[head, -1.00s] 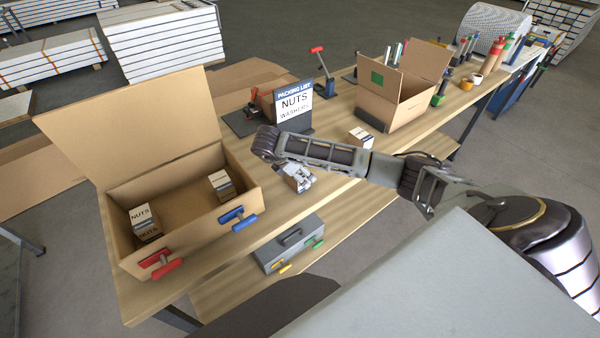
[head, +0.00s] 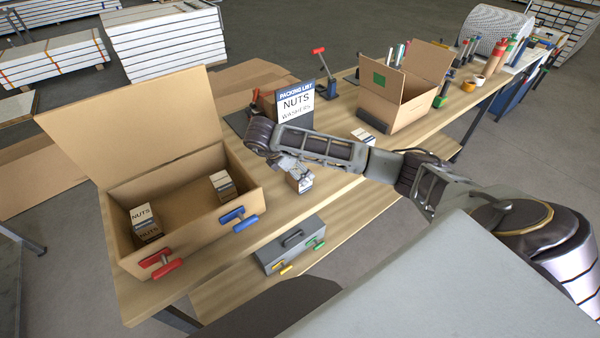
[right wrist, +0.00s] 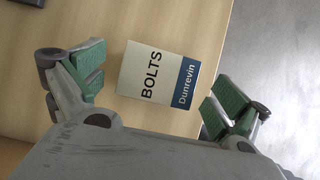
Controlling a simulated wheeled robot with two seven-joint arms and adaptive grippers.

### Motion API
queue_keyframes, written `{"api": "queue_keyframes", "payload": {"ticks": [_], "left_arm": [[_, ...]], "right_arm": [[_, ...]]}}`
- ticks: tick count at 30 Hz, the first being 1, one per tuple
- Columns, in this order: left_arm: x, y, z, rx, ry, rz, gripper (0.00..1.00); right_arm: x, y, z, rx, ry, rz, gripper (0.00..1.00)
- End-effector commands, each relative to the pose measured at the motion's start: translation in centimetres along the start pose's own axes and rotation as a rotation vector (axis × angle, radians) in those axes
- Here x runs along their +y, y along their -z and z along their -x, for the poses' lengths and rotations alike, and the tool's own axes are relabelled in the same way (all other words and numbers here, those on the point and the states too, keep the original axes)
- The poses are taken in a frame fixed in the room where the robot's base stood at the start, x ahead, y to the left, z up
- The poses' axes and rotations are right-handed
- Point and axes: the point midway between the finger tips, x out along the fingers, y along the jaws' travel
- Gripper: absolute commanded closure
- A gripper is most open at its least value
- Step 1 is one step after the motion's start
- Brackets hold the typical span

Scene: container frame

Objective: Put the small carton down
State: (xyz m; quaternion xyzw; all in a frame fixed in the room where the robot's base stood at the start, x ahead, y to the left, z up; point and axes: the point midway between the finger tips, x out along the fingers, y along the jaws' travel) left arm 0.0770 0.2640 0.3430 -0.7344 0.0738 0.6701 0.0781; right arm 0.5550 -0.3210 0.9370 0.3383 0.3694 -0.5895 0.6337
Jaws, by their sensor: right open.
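The small carton (head: 301,183) stands on the wooden table, just under my right gripper (head: 292,170). In the right wrist view the carton (right wrist: 157,76) shows a white top with "BOLTS" and a blue "Dunrevin" band. My right gripper (right wrist: 152,92) is open, with one green-padded finger on each side of the carton and a gap to both. My left gripper is not in view.
A large open box (head: 180,248) at the left holds several cartons, some labelled "NUTS". A packing list sign (head: 295,103) stands behind my arm. Another carton (head: 362,136) and a smaller open box (head: 402,100) are further right. Bare table lies around the carton.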

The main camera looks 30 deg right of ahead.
Motion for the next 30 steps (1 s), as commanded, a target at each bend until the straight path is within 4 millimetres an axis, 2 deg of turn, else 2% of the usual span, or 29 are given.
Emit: {"api": "queue_keyframes", "payload": {"ticks": [1,9,21,30], "left_arm": [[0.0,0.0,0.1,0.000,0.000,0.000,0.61],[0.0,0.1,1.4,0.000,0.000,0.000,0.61],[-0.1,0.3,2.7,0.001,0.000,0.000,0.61],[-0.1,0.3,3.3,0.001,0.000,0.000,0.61]], "right_arm": [[0.1,0.0,0.9,0.001,-0.004,0.001,0.01],[0.1,-0.2,3.3,0.000,-0.003,0.000,0.01],[0.1,-0.1,6.3,0.000,-0.004,0.000,0.01],[0.1,-0.1,7.8,0.000,-0.002,0.001,0.01]]}}
